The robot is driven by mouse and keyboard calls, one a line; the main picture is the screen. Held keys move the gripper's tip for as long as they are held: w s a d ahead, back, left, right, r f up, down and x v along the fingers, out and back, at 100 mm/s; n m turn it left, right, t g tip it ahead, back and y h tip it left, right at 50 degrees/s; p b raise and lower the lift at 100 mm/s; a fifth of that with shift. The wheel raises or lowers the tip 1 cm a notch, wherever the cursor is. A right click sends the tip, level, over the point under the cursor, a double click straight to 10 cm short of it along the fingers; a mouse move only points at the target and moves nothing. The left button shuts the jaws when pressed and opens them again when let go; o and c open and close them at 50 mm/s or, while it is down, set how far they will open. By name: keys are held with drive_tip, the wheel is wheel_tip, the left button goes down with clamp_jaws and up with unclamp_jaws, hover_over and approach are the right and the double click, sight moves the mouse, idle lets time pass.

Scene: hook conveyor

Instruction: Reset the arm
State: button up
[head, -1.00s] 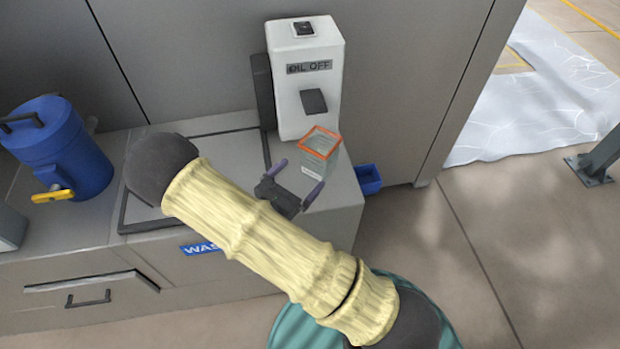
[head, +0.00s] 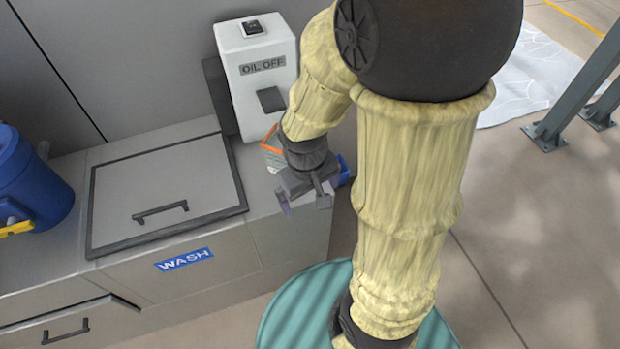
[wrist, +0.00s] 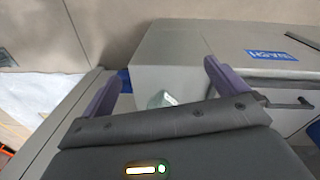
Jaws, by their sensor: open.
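My gripper (head: 307,200) is open and empty in the head view, in front of the counter's right end. My yellow-sleeved arm rises tall on the right of that view. In the wrist view my gripper's purple fingers (wrist: 160,80) stand wide apart with nothing between them. A clear container with an orange rim (head: 271,158) stands at the counter's right end, mostly hidden behind my arm and gripper. A pale clear shape, probably this container (wrist: 162,99), shows beyond the gripper in the wrist view, partly hidden.
A white OIL OFF dispenser (head: 257,75) stands behind the container. The counter has a closed lid (head: 165,190) and a WASH label (head: 184,259). A blue drum (head: 28,185) is at left. A blue bin (head: 343,170) is partly hidden. Grey posts (head: 575,105) stand right, with open floor before them.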

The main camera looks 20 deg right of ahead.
drive_tip(key=r+m+t, duration=0.1)
drive_tip(key=w+r+m+t, duration=0.1)
drive_tip(key=shift+w+d+r+y, duration=0.1)
drive_tip(key=shift+d+r+y, duration=0.05)
drive_tip(key=shift+r+y, duration=0.25)
drive_tip(key=p+v, duration=0.2)
drive_tip(key=w+p+v, duration=0.1)
drive_tip(key=p+v, duration=0.1)
drive_tip(key=shift+s+r+p, duration=0.1)
drive_tip(key=shift+r+p, duration=0.2)
idle(0.8)
